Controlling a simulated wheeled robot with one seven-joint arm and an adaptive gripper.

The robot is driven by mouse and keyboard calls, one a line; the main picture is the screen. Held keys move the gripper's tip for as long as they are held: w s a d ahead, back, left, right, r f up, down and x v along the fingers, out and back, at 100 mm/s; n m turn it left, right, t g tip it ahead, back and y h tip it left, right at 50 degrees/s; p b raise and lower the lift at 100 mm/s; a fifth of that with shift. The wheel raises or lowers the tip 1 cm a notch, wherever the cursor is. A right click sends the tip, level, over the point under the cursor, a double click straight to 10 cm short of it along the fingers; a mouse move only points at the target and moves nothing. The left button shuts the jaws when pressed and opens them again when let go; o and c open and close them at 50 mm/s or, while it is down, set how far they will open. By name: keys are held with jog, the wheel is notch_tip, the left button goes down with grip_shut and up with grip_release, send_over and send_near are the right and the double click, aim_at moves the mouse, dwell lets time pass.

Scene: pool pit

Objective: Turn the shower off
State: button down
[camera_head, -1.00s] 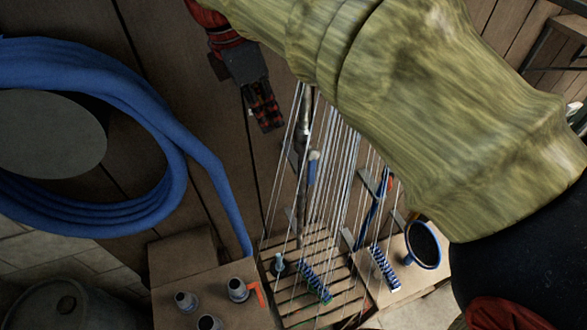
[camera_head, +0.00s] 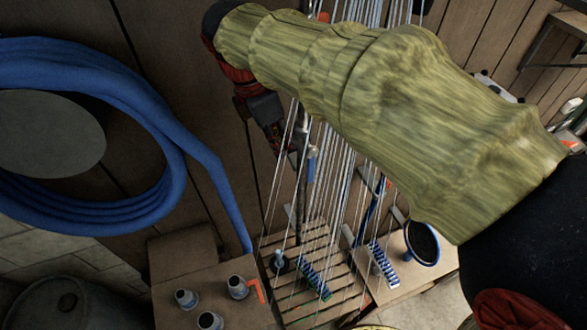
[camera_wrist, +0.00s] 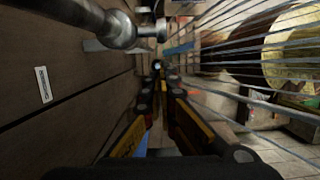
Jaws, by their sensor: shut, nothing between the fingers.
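The shower is running: many thin white water streams (camera_head: 335,185) fall onto a slatted wooden floor piece (camera_head: 302,236). A metal shower pipe (camera_head: 301,190) runs up the plank wall, with a blue lever handle (camera_head: 311,166) on it. The shower head is not visible. My gripper (camera_head: 284,148) is shut and empty, just left of the pipe and handle in the head view. Its tips touch or nearly touch the pipe; I cannot tell which. In the wrist view the fingers (camera_wrist: 158,72) converge, with a grey metal fitting (camera_wrist: 118,28) at the upper left and streams on the right.
A coiled blue hose (camera_head: 178,150) hangs on the wall at left. My sleeved arm blocks the upper right.

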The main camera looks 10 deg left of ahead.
aim_at(309, 162)
jog(key=p+x, duration=0.1)
jog(key=x, duration=0.9)
jog(key=shift+f, duration=0.35)
